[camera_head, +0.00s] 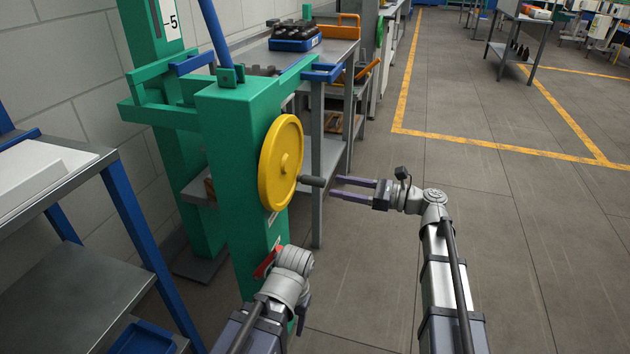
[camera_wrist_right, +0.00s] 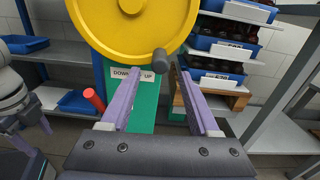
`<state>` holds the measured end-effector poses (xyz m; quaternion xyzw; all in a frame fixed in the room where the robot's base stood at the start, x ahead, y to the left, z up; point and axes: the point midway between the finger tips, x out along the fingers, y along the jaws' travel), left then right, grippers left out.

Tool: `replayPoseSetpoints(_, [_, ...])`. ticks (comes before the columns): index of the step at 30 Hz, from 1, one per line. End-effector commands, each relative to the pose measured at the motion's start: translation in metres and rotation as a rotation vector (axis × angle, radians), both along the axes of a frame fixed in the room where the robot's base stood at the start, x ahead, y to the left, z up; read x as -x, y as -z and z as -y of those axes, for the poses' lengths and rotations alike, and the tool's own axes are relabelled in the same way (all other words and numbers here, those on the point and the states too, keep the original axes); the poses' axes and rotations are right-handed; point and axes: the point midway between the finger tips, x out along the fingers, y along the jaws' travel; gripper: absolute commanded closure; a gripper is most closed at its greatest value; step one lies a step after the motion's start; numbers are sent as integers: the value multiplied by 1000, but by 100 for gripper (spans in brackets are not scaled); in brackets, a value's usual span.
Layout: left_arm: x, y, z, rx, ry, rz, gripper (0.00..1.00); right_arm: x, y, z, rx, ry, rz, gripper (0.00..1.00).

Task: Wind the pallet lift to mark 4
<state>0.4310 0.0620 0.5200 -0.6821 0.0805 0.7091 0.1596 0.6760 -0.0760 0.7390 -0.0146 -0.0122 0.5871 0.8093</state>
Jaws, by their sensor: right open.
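The yellow handwheel (camera_head: 280,163) is on the side of the green lift post (camera_head: 236,150); it also fills the top of the right wrist view (camera_wrist_right: 133,25). Its dark crank handle (camera_head: 312,181) sticks out toward my right gripper (camera_head: 336,187). That gripper is open and empty, its fingertips just short of the handle. In the wrist view the handle (camera_wrist_right: 160,62) lies between the fingertips. A DOWN/UP label (camera_wrist_right: 132,75) is below the wheel. The scale (camera_head: 172,22) shows a 5; its pointer is not in view. My left arm is low by the post, its jaws mostly hidden.
A red lever (camera_head: 266,262) is low on the post near my left arm. A steel bench with a blue bin (camera_head: 296,40) stands behind, and a blue-legged table (camera_head: 90,225) at left.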

Motion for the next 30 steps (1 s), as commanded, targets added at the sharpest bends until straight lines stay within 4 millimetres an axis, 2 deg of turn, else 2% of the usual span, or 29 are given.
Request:
replayPoseSetpoints(4, [0, 0, 0, 0, 0, 0, 38, -3, 0, -11, 1, -3, 1, 38])
replayPoseSetpoints(12, [0, 0, 0, 0, 0, 0, 38, -16, 0, -51, 3, -4, 2, 38])
replayPoseSetpoints(18, [0, 0, 0, 0, 0, 0, 38, -22, 1, -70, 3, -2, 2, 38])
replayPoseSetpoints(30, [0, 0, 0, 0, 0, 0, 38, -24, 1, -75, 4, -1, 2, 39])
